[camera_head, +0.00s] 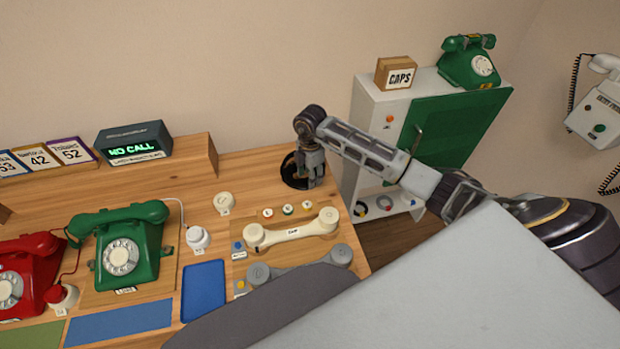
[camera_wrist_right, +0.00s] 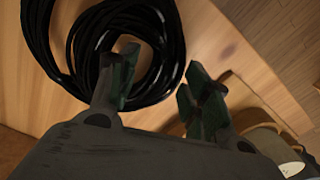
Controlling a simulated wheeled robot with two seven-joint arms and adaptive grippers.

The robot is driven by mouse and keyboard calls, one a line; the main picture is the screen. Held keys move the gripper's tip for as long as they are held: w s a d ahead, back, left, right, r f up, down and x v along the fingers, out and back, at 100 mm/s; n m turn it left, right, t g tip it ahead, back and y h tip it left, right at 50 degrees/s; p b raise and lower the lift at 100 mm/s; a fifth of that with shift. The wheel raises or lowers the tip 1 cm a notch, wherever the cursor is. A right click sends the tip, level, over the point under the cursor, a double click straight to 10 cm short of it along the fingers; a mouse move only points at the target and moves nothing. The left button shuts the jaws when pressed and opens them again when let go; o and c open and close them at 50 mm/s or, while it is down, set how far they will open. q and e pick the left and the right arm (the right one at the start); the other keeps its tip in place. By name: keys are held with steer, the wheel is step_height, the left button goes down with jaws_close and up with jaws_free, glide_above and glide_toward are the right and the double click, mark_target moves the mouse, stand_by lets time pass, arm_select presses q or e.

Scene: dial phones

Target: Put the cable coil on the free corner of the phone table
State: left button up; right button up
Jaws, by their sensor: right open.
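The black cable coil (camera_head: 287,172) lies on the back right corner of the wooden phone table (camera_head: 245,168). In the right wrist view the cable coil (camera_wrist_right: 165,22) fills the top left as several loose loops on the wood. My right gripper (camera_head: 311,180) is over the coil, pointing down, with its fingers partly hiding it. In the wrist view the right gripper (camera_wrist_right: 158,72) is open, its fingertips apart. One finger overlaps the coil's loops and the other is beside their outer edge; I cannot tell whether either touches. My left gripper is not in view.
A cream handset (camera_head: 292,232) and a grey handset (camera_head: 300,266) lie in front of the coil. A green phone (camera_head: 133,245) and a red phone (camera_head: 30,272) stand left. A white cabinet (camera_head: 366,127) with more cables on its lower shelf is beyond the table's right edge.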

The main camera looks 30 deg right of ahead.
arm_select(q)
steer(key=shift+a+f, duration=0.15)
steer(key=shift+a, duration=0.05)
arm_select(e)
step_height(320, 180, up, 10)
stand_by(0.3)
steer(key=shift+s, duration=0.1)
stand_by(0.6)
